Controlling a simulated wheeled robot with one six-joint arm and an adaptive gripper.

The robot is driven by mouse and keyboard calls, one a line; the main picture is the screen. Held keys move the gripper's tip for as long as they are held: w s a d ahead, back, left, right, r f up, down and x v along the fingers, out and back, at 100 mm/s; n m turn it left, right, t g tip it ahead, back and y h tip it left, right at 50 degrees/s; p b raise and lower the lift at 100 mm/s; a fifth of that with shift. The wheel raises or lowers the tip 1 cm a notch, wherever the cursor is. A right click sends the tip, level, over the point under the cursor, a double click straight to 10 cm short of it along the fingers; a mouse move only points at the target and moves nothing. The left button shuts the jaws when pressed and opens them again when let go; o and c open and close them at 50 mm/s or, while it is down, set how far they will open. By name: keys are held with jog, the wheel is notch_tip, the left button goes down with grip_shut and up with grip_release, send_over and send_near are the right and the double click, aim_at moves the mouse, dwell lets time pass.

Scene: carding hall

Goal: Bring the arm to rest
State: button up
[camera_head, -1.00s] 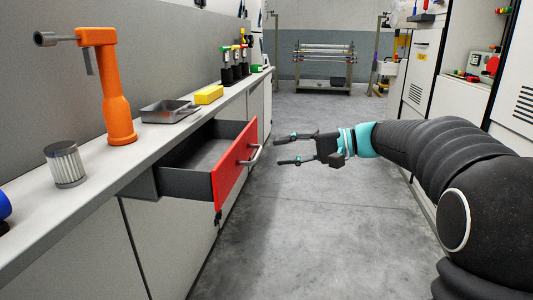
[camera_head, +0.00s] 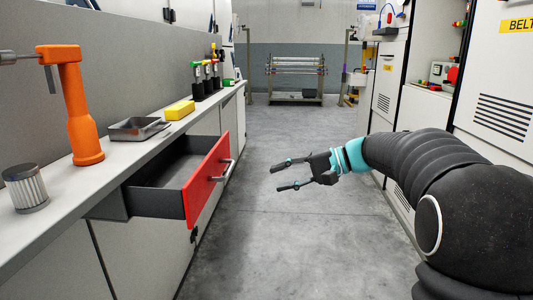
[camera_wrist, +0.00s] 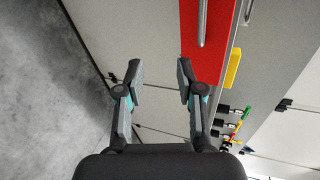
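My gripper (camera_head: 283,177) is open and empty. It hangs in the air over the aisle, to the right of the open drawer, with its fingers pointing left. The drawer (camera_head: 146,203) is pulled out from the bench and looks empty in the part that shows. Its red front (camera_head: 207,180) has a metal handle (camera_head: 224,171), and a gap shows between handle and fingertips. In the wrist view the two spread fingers (camera_wrist: 159,80) have nothing between them, and the red front (camera_wrist: 208,40) is ahead at the top.
On the bench (camera_head: 77,195) stand an orange tool (camera_head: 80,115), a ribbed metal cylinder (camera_head: 26,188), a grey tray (camera_head: 138,130), a yellow block (camera_head: 179,110) and several dark bottles with coloured tops. Cabinets (camera_head: 498,105) line the right. The aisle floor (camera_head: 270,235) is clear to a rack (camera_head: 296,80).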

jog(key=s+d+f+m+h+p, duration=0.1)
jog(key=s+d+f+h, duration=0.25)
jog(key=s+f, duration=0.2)
jog(key=s+d+f+h, duration=0.2)
jog(key=s+f+h, duration=0.2)
jog(key=s+f, duration=0.15)
jog(key=s+d+r+n+t+h+p, duration=0.1)
jog(key=s+d+n+h, duration=0.1)
jog(key=s, duration=0.7)
jog(key=s+d+n+t+h+p, duration=0.2)
jog(key=s+h, duration=0.2)
jog(key=s, duration=0.6)
jog(key=shift+d+r, duration=0.2)
jog(key=shift+r, duration=0.2)
